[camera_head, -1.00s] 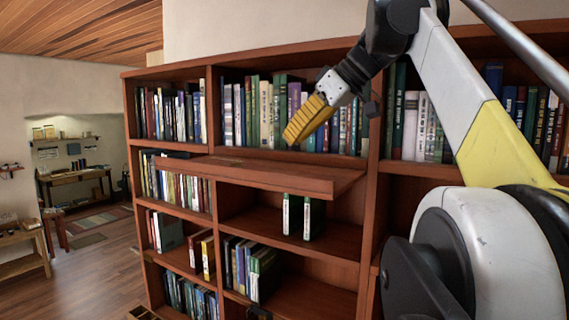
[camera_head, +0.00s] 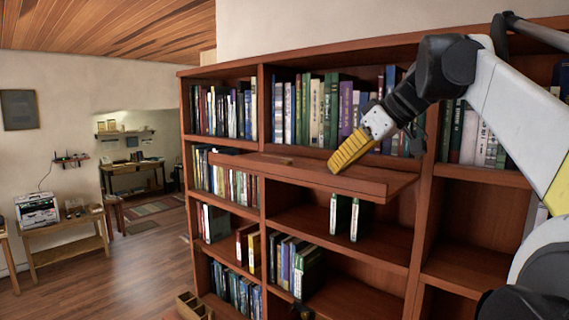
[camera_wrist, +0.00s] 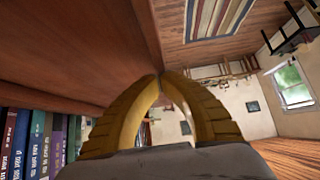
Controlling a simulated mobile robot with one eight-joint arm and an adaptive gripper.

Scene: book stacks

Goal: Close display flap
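The display flap (camera_head: 300,174) is a long reddish-brown wooden panel. It stands out roughly level from the bookcase, above the shelf with two upright books. A broad brown wooden surface, apparently the flap (camera_wrist: 75,45), fills the upper left there.
The bookcase (camera_head: 428,215) has rows of books behind and above the flap. Two upright books (camera_head: 344,216) stand on the shelf below it. A wooden box (camera_head: 192,305) sits on the floor at lower left. Open floor lies left of the bookcase.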

